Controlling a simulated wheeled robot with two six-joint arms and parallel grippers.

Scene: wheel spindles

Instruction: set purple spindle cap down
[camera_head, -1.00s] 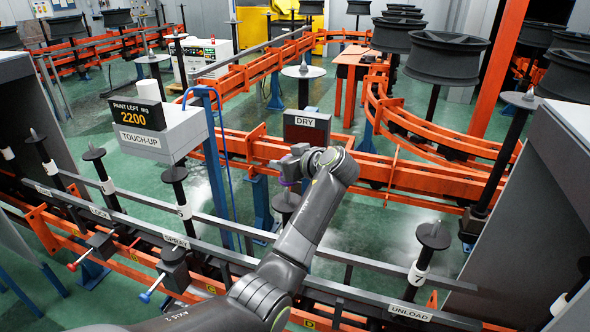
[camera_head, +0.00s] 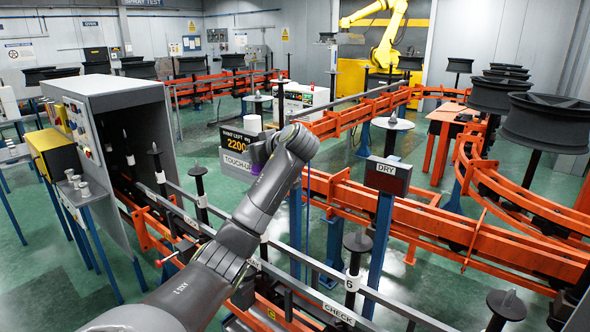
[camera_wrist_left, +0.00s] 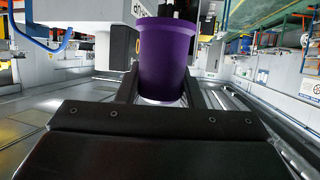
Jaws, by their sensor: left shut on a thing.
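The purple spindle cap (camera_wrist_left: 168,55) is a tapered cup shape between the two dark fingers of my left gripper (camera_wrist_left: 160,92) in the left wrist view. The gripper is shut on it. In the head view my left gripper (camera_head: 256,157) is held up in front of the touch-up stand (camera_head: 238,150), with only a small bit of purple showing below it. The cap looks held in the air; the fingers' exact contact is hidden in the head view. My right gripper is not in view.
Spindles stand along the orange rail in front, including one marked 6 (camera_head: 354,262). The DRY sign (camera_head: 387,175) stands on a blue post to the right. A grey cabinet (camera_head: 115,150) and a small table with metal pieces (camera_head: 80,193) are at left.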

